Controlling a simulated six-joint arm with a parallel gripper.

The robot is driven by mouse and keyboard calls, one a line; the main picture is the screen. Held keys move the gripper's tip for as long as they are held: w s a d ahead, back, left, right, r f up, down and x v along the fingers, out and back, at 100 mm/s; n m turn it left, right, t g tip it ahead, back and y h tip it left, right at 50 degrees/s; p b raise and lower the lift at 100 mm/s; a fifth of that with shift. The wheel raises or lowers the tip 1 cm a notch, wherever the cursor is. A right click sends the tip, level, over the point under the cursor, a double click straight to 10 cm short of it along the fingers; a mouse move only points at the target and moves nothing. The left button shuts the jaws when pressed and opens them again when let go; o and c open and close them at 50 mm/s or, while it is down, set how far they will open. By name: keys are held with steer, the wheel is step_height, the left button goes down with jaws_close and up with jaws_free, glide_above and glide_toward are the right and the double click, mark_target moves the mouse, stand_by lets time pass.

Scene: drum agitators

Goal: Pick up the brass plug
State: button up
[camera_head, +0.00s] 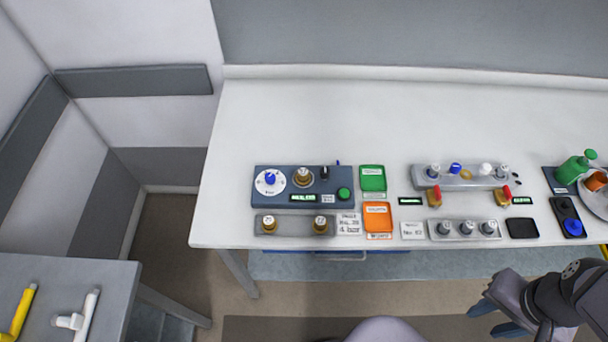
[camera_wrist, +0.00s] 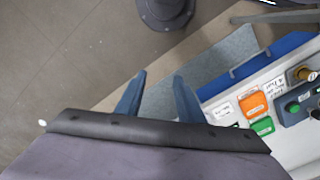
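Several brass plugs show in the head view. One brass plug (camera_head: 268,222) stands at the left of a low grey rack (camera_head: 294,227), and another brass plug (camera_head: 320,224) at its right. A third brass piece (camera_head: 303,177) sits on the blue panel (camera_head: 262,199) behind the rack. I cannot tell which one the task names. My gripper (camera_head: 488,318) is at the lower right, in front of the bench and apart from all of them. In the wrist view my gripper (camera_wrist: 160,78) is open and empty; a brass plug (camera_wrist: 303,73) shows at the right edge.
Green (camera_head: 373,179) and orange (camera_head: 377,217) trays lie right of the panel. Right of them stand grey racks with metal plugs (camera_head: 466,229) and two red-handled brass valves (camera_head: 434,198). A green bottle (camera_head: 574,169) stands far right. The bench's back and left (camera_head: 270,120) are clear.

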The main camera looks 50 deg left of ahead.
steer(key=shift+o, duration=1.1)
steer(key=shift+w, duration=0.1)
